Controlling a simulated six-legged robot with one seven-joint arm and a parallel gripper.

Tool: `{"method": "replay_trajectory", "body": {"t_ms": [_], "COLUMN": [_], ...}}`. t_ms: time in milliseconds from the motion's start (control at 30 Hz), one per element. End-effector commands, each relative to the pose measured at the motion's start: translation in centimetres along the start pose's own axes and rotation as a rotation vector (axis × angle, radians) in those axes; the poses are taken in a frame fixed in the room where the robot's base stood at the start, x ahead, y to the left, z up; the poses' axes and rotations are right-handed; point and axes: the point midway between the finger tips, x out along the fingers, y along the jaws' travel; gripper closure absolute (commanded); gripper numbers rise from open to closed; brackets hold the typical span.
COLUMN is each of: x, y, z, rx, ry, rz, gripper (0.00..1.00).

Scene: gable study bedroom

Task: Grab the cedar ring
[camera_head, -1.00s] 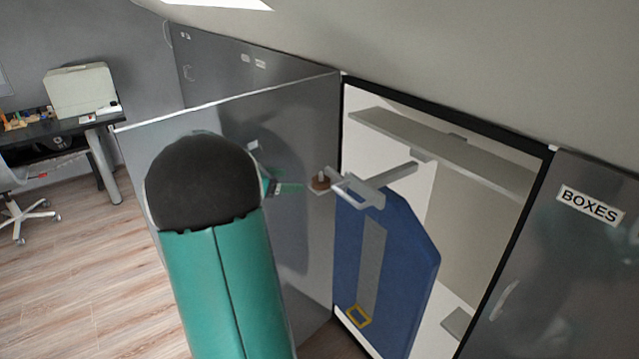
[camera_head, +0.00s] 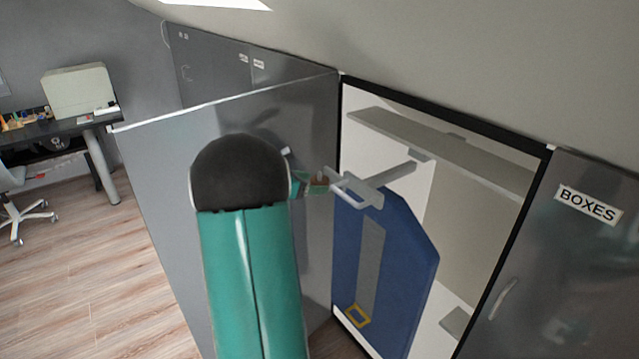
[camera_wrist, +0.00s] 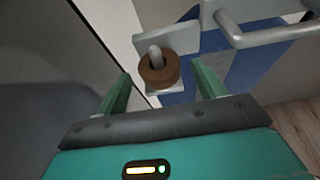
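The cedar ring (camera_wrist: 158,75) is a thick brown ring. In the wrist view it sits around a grey peg on a small light plate, at the end of a grey rail fitting. In the head view the ring (camera_head: 320,180) is small and partly hidden by my gripper (camera_head: 312,182). In the wrist view my gripper (camera_wrist: 160,88) is open, with its two green fingers spread on either side of the ring's near edge. The ring lies between and slightly beyond the fingertips. I see no contact with it.
An open grey cupboard door (camera_head: 160,160) stands left of my gripper. A blue garment bag (camera_head: 400,250) hangs under the grey rail fitting (camera_head: 365,188) in the open cupboard. A shut door labelled BOXES (camera_head: 570,260) is at right. Wooden floor (camera_head: 90,290) is clear at left.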

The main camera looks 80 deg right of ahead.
Motion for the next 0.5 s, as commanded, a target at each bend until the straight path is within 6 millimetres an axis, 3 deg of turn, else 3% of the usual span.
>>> {"method": "replay_trajectory", "body": {"t_ms": [33,200,500], "x": [-0.01,-0.02,-0.13], "y": [-0.01,-0.01,0.01], "z": [0.00,-0.01,0.24], "rx": [0.000,0.000,0.000], "ry": [0.000,0.000,-0.001], "rz": [0.000,0.000,0.000], "gripper": [0.42,0.75,0.76]}}
